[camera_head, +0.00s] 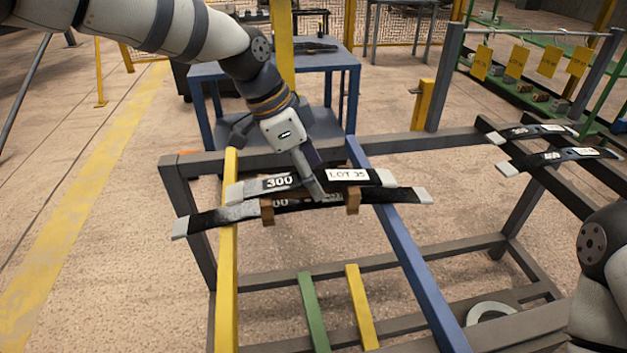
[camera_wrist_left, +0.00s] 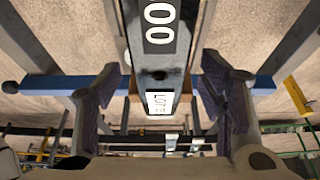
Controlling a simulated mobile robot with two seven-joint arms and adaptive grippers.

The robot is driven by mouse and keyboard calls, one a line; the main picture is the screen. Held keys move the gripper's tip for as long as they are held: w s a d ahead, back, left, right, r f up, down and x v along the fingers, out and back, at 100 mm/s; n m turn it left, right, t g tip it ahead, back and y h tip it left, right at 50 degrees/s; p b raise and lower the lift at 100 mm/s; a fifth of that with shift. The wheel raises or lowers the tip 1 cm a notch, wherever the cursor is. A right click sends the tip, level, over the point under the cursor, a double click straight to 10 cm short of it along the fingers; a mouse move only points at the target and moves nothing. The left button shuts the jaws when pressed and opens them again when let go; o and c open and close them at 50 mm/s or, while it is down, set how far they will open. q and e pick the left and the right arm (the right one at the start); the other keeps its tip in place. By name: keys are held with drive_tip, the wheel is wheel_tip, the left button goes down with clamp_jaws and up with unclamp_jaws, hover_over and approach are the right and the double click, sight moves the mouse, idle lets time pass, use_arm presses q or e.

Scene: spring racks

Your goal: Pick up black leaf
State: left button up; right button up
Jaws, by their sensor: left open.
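A black leaf (camera_head: 347,176) with light grey ends, a white "300" and a "LOT 35" label lies on top of a longer black leaf (camera_head: 393,195). The stack lies across a yellow rail and a blue rail, with two brown blocks (camera_head: 267,211) at the lower leaf. My left gripper (camera_head: 314,187) is at the middle of the upper leaf and hides part of it. In the left wrist view, the upper leaf (camera_wrist_left: 158,60) runs between my two open fingers, with gaps on both sides. My right gripper is out of view.
Two more black leaves (camera_head: 540,132) (camera_head: 562,157) lie on the dark rack at right. The yellow rail (camera_head: 229,270) and blue rail (camera_head: 405,250) run toward me. A blue table (camera_head: 202,72) stands behind. A grey ring (camera_head: 492,311) sits low at right.

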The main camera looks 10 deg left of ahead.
use_arm(q)
drive_tip(key=shift+r, duration=0.1)
drive_tip(key=c, duration=1.3)
drive_tip(key=shift+c, duration=0.4)
drive_tip(key=shift+r, duration=0.15)
